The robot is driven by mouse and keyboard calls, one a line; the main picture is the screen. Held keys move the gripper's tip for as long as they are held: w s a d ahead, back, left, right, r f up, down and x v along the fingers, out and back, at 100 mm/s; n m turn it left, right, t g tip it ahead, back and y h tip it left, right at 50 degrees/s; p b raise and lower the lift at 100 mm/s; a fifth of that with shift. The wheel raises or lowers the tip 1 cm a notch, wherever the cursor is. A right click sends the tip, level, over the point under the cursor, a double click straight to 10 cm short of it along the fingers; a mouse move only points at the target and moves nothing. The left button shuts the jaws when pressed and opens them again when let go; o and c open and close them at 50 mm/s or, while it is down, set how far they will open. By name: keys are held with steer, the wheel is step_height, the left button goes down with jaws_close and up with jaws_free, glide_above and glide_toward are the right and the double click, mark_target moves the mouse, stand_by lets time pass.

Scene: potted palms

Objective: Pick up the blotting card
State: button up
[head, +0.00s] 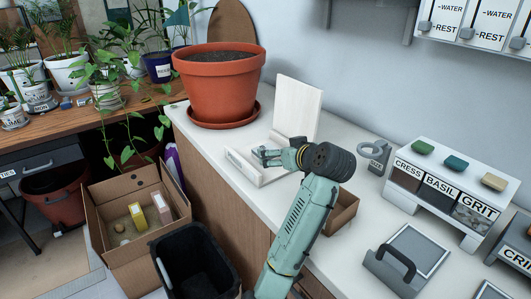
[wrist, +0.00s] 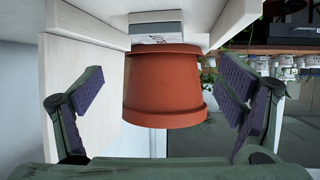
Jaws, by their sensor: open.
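No piece is marked clearly as the blotting card. A pale wooden holder has a tall upright back board (head: 299,108) and a low front piece (head: 238,161), and stands on the white counter. In the wrist view, which is upside down, a small whitish block with dark markings (wrist: 156,28) sits between two pale panels; I cannot tell if it is the card. My gripper (head: 264,156) is over the holder, in front of the back board. Its two fingers are wide apart and empty in the wrist view (wrist: 164,92). My wrist hides part of the holder.
A large terracotta pot (head: 218,88) in a saucer stands just behind the holder. A cardboard box (head: 118,232) is below on the left.

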steer(key=x, duration=0.4)
steer(key=shift+p, duration=0.35)
steer(key=shift+d+f+p+x, duration=0.15)
steer(key=shift+p+x, duration=0.35)
steer(key=shift+x, duration=0.9)
steer(key=shift+d+f+p+x, duration=0.15)
steer(key=shift+p+x, duration=0.35)
steer(key=shift+x, duration=0.85)
steer(key=shift+a, duration=0.1)
steer(key=c, duration=1.1)
